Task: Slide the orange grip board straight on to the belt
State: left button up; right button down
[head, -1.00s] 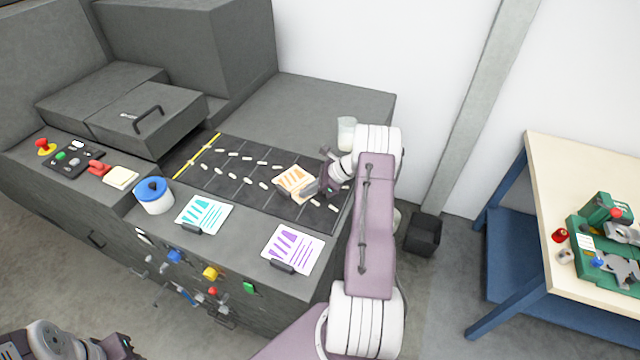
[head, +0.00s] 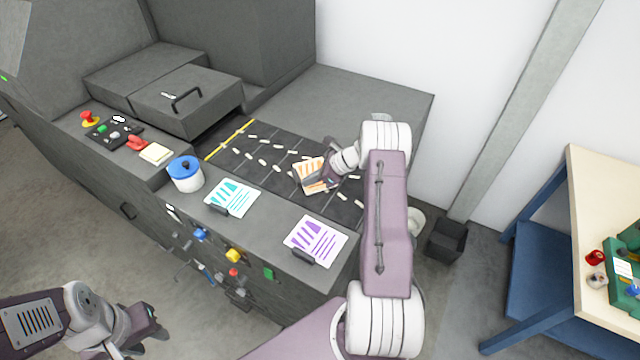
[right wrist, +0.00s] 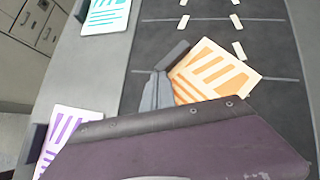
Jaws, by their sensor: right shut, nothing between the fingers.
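The orange grip board (head: 309,169), white with orange print, lies on the dark belt (head: 222,154) among white marks. In the right wrist view the board (right wrist: 222,78) is turned at an angle to the belt's cross lines. Its dark grip bar (right wrist: 173,54) is along its left edge. My right gripper (head: 318,180) is shut and empty, low over the board in the head view. In the right wrist view its fingertips (right wrist: 156,88) are beside the board's grip bar end; contact is unclear. My left gripper (head: 158,328) is away at the lower left; its jaw opening is unclear.
A teal card (head: 233,196) and a purple card (head: 316,240) with dark grips lie on the front ledge. A blue-lidded tub (head: 186,176) stands left of them. A yellow line (head: 230,139) crosses the belt. A wooden bench (head: 590,190) stands right.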

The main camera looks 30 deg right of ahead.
jog(key=shift+s+d, duration=0.1)
jog(key=shift+s+d+r, duration=0.15)
jog(key=shift+d+r, duration=0.05)
jog(key=shift+r, duration=0.05)
jog(key=b+v, duration=0.2)
jog(key=v, duration=0.6)
jog(key=shift+s+r, duration=0.1)
